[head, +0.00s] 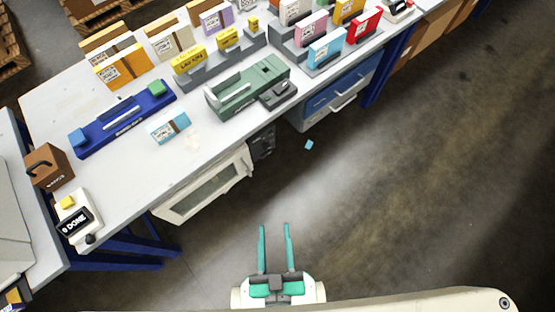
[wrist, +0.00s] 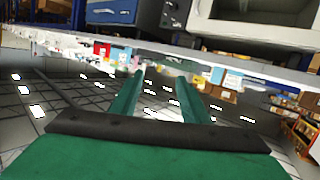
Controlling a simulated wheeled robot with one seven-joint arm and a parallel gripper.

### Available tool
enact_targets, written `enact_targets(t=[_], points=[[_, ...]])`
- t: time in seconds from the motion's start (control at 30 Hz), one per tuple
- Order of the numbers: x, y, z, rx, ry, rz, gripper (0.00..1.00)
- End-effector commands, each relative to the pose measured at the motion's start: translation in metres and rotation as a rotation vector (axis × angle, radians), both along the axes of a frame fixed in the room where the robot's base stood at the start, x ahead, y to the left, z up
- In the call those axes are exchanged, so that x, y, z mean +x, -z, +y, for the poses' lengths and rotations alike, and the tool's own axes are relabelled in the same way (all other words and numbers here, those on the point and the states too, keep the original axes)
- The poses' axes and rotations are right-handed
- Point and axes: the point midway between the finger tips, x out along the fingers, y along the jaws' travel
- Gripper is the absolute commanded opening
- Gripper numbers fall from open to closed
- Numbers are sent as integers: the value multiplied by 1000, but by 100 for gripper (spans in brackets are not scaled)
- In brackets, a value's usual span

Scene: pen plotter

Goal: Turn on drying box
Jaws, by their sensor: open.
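The drying box appears to be the white box with a framed window (head: 205,187) under the table's front edge; its front looks closed. A dark panel (head: 262,143) adjoins its right side, its controls too small to read. In the wrist view, which looks upside down, the white box (wrist: 255,32) is at top right and the panel with small controls (wrist: 173,14) is left of it. My gripper (head: 275,226) is open and empty, over the floor in front of the table and apart from the box. Its two green fingers also show in the wrist view (wrist: 160,77).
The grey table (head: 207,150) holds a green machine (head: 240,92), a blue fixture (head: 120,122), a light-blue labelled box (head: 170,127) and several coloured boxes. Blue drawers (head: 335,92) hang right of the panel. A blue scrap (head: 309,145) lies on otherwise clear floor.

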Motion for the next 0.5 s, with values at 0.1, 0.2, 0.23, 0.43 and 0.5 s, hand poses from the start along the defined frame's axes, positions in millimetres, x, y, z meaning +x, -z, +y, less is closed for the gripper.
enact_targets(t=[0.1,0.2,0.23,0.43,0.5], points=[[14,43,-3,-134,-19,-29,42],[30,84,-6,-283,-45,-57,42],[35,97,-7,-330,-54,-64,42],[76,171,-10,-621,-112,-118,42],[93,195,-11,-718,-134,-135,42]])
